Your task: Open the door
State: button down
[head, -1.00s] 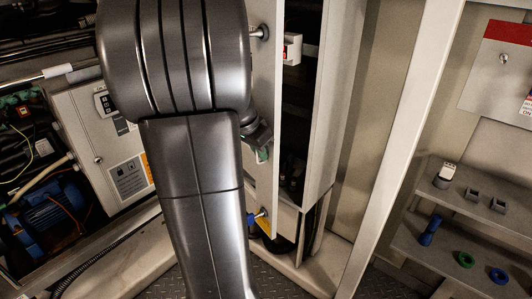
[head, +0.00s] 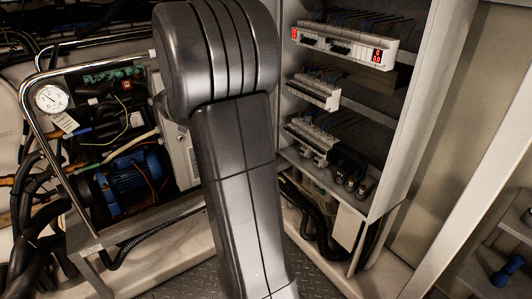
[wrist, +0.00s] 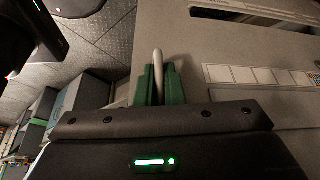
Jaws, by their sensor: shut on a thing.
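The tall electrical cabinet (head: 432,110) stands open in the head view, with its inside showing to the right of my arm. The door itself is mostly or wholly hidden behind my arm there. In the wrist view, my gripper (wrist: 158,82) has its green fingers closed on a slim pale handle (wrist: 158,58). The handle stands beside a pale grey panel (wrist: 240,100), which looks like the door face and carries a row of light label squares. My gripper is hidden in the head view.
Breaker rows (head: 345,45) fill the cabinet shelves. To the left, a metal frame (head: 45,130) surrounds a blue motor (head: 130,180), a gauge (head: 51,98) and hoses. Patterned metal floor (head: 200,282) shows below. A slanted pale post (head: 465,190) stands at right.

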jog(key=w+a+m+p, duration=0.2)
jog(key=w+a, duration=0.1)
jog(key=a, duration=0.8)
jog(key=shift+g+p, duration=0.4)
jog(key=c, duration=1.8)
grip_release()
jog(key=v, duration=1.4)
jog(key=shift+d+p, duration=0.1)
jog(key=shift+p, duration=0.3)
jog(key=shift+f, duration=0.2)
jog(key=x, duration=1.3)
jog(key=shift+d+f+b, duration=0.2)
jog(key=shift+f+b, duration=0.05)
jog(key=shift+b, duration=0.15)
